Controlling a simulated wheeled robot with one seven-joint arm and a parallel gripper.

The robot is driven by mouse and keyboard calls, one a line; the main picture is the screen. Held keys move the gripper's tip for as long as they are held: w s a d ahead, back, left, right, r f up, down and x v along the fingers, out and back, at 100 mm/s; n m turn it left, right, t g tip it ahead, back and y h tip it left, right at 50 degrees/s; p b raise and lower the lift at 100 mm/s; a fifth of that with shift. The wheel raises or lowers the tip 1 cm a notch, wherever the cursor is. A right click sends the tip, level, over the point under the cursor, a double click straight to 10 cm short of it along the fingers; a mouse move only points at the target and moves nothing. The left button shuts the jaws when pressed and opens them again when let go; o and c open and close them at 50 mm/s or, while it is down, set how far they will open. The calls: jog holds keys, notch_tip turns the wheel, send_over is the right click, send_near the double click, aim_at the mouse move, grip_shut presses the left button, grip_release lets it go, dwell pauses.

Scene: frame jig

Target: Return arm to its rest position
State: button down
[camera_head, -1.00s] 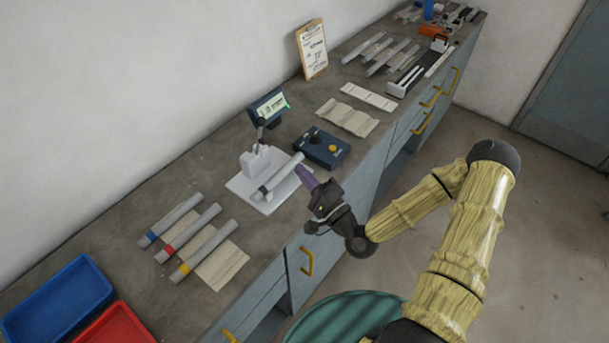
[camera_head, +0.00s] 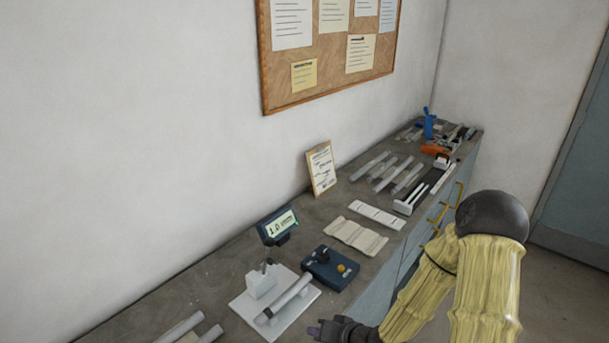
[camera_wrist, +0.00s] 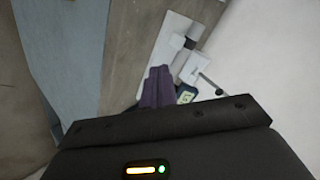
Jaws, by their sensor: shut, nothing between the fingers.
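My gripper (camera_head: 322,328) is at the bottom of the head view, in front of the bench's near edge, beside the white jig. In the wrist view its purple fingers (camera_wrist: 157,87) are together with nothing between them. My arm, in a yellow sleeve, reaches in from the lower right. A grey tube with a dark band (camera_head: 285,299) lies on the white jig (camera_head: 250,311); the jig also shows in the wrist view (camera_wrist: 168,40). The gripper is apart from both.
The bench (camera_head: 215,284) carries a small display (camera_head: 279,225), a dark blue control box (camera_head: 330,267), a beige cloth (camera_head: 356,236), a white strip (camera_head: 378,215) and a clipboard (camera_head: 321,169). Several grey tubes (camera_head: 386,172) lie farther back. Open floor (camera_head: 560,268) lies to the right.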

jog(key=s+d+r+n+g+h, duration=0.2)
jog(key=d+r+h, duration=0.3)
jog(key=d, duration=0.4)
jog(key=s+d+r+m+g+h, duration=0.1)
jog(key=s+d+r+g+h, duration=0.1)
jog(key=s+r, duration=0.6)
jog(key=shift+s+d+r+h, duration=0.15)
jog(key=shift+d+r+h, duration=0.35)
jog(key=shift+d+h, duration=0.1)
